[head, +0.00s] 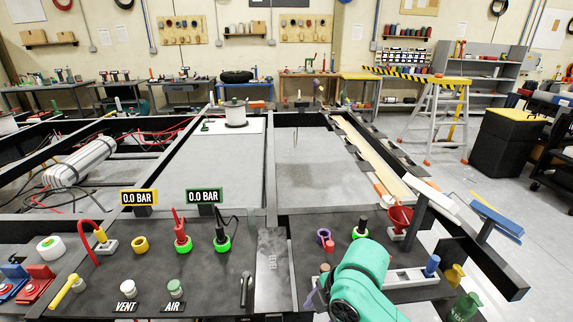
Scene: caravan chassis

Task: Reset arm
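A green rounded arm link (360,272), which looks like part of my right arm, stands over the panel at the lower right. It hides part of the panel behind it. No fingertips show on it, so my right gripper is not visible. My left arm and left gripper are outside the head view. The dark panel (140,262) carries the VENT button (126,286) and the AIR button (174,287). Two signs, one yellow (139,197) and one green (204,195), both read 0.0 BAR.
A grey LEVEL plate (271,270) lies mid-panel. Red (182,232) and black (221,234) plugs stand in green rings. A red funnel (400,216) and a white rack (402,279) are near the green link. Chassis beams, a yellow-topped ladder (436,105) and benches lie beyond.

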